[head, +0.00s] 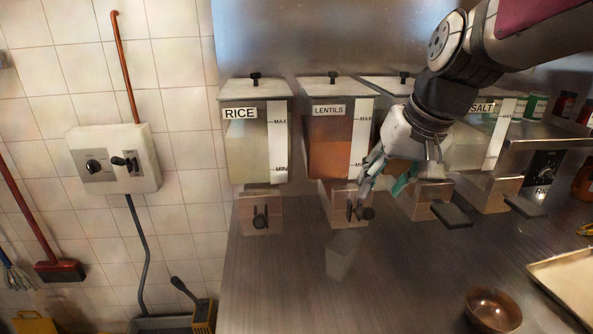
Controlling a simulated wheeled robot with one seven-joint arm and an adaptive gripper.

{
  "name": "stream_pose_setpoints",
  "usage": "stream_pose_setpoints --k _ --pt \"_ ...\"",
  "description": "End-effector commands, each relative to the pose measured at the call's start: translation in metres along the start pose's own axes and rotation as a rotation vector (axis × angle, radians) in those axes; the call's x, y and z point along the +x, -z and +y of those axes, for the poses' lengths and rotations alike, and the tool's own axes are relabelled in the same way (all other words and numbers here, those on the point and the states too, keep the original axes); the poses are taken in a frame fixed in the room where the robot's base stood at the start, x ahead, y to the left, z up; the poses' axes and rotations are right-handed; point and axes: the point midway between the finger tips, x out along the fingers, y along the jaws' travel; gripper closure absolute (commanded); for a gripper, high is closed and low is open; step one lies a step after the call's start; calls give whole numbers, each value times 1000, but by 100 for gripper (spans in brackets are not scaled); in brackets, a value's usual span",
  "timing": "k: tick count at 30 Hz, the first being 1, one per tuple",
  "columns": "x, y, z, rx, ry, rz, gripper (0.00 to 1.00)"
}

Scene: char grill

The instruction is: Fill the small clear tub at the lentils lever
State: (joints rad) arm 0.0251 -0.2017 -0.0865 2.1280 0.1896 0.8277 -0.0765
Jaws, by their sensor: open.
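The lentils dispenser (329,143) has a label reading LENTILS, and orange-brown contents show through its clear front. Its dark lever (364,212) sits on the metal outlet below. A small clear tub (340,258) is under that outlet, faint against the steel counter. My gripper (378,184) is open, just above and to the right of the lever, with its fingers pointing down and left. I cannot tell whether a finger touches the lever. The tub's contents, if any, are too faint to see.
The rice dispenser (247,150) is to the left and the salt dispenser (478,145) to the right. Another dispenser is partly hidden behind my arm. A brown bowl (493,311) and a pale tray (572,285) are at front right. The counter (285,295) is clear at front left.

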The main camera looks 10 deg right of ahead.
Motion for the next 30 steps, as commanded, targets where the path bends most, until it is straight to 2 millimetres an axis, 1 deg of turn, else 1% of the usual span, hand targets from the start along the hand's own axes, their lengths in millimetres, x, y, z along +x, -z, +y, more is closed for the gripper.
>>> stream_pose_setpoints --k 1,9,15,18,21,29,30 --pt "12 -1 0 0 0 -6 59" --pt "64 -1 0 0 0 -6 59" --pt "90 -1 0 0 0 -2 59" --pt "97 -1 0 0 0 -2 59" --pt "100 0 0 0 0 0 59" --pt "100 0 0 0 0 0 59" --pt "100 0 0 0 0 0 68"
